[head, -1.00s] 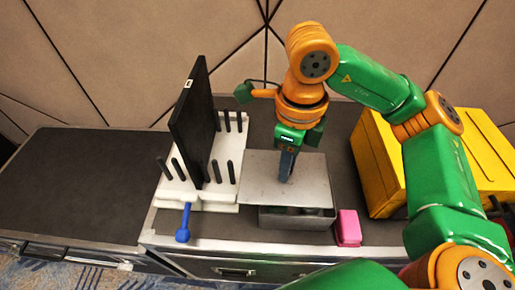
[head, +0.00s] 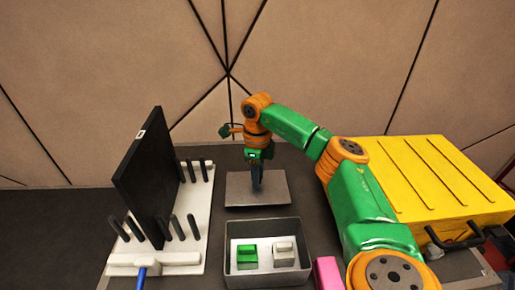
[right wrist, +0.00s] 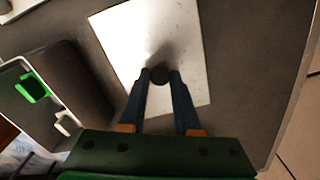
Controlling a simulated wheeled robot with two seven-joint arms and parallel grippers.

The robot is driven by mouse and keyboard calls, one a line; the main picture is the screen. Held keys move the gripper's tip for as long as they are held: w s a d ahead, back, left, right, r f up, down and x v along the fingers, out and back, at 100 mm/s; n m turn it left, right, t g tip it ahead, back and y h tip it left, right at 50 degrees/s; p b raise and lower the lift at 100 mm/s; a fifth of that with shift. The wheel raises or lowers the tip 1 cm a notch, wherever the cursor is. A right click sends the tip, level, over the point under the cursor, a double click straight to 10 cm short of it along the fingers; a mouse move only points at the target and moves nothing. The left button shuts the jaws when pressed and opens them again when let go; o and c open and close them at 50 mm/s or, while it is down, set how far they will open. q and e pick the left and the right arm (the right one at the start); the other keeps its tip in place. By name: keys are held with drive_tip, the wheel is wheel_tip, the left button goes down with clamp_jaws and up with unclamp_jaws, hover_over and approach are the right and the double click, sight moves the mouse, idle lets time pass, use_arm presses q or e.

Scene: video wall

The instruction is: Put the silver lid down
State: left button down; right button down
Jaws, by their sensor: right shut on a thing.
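The silver lid (head: 240,190) is a flat grey metal plate behind the open box on the dark tabletop. My right gripper (head: 257,186) is upright over the lid and shut on its knob. In the right wrist view, the fingers (right wrist: 158,78) close on a dark round knob (right wrist: 160,74) in the middle of the bright lid (right wrist: 130,40). The lid looks level and low over the table; I cannot tell whether it touches. The grey box (head: 268,224) is uncovered, with a green piece (head: 247,254) and a white piece (head: 284,253) inside. My left gripper is out of view.
A white rack (head: 197,215) with black pegs holds an upright black panel (head: 150,175) on the left. A blue handle (head: 140,278) lies at its front. A pink block (head: 327,273) is right of the box. A yellow case (head: 425,175) stands at the right.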

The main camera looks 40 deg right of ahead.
drive_tip(key=shift+w+d+f, duration=0.1)
drive_tip(key=shift+f, duration=0.85)
drive_tip(key=shift+w+d+f, duration=0.1)
drive_tip(key=shift+f, duration=0.8)
drive_tip(key=c, duration=0.6)
unclamp_jaws()
drive_tip(key=shift+f, duration=0.1)
drive_tip(key=shift+r, duration=0.25)
wheel_tip(320, 180, up, 12)
drive_tip(key=shift+a+f+p, duration=0.1)
drive_tip(key=shift+p, duration=0.45)
